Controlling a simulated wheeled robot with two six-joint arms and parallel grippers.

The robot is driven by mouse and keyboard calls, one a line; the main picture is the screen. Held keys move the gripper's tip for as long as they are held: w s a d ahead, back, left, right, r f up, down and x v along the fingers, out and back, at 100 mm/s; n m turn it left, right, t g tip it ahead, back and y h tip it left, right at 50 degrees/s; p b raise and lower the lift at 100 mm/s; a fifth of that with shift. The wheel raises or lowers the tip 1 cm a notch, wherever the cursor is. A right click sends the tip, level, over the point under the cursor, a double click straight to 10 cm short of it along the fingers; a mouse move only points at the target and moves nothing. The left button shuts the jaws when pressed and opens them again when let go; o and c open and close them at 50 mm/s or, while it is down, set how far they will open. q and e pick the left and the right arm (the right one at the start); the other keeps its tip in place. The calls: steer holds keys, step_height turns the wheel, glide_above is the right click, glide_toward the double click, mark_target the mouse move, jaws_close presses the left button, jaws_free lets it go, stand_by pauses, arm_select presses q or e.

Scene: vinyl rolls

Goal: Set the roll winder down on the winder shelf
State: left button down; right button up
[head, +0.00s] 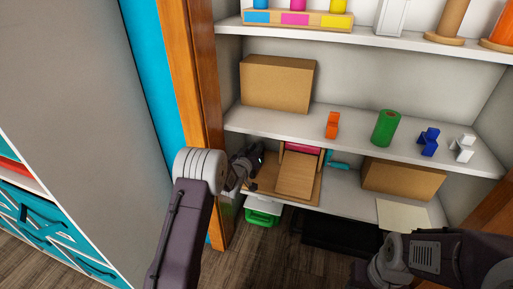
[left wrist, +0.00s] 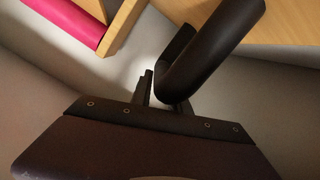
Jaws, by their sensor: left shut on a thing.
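The roll winder (head: 296,176) is a wooden frame on a flat board with a pink roll at its back. It is at the left part of the lower shelf (head: 345,198); I cannot tell whether it rests fully on it. My left gripper (head: 250,163) is at the winder's left side. In the left wrist view, my left gripper (left wrist: 163,88) is shut on a thick black bent handle (left wrist: 222,42), with the pink roll (left wrist: 65,22) and wooden parts beyond. My right arm shows at the bottom right, but its gripper is out of view.
A cardboard box (head: 405,179) stands right on the lower shelf, with a teal tool (head: 338,165) beside the winder. The middle shelf (head: 300,122) above holds a box (head: 277,82), a green roll (head: 386,127) and small coloured pieces. A wooden post (head: 193,80) borders the left.

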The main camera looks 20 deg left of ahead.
arm_select(q)
steer(key=shift+f, duration=0.15)
stand_by(0.3)
jaws_free()
stand_by(0.7)
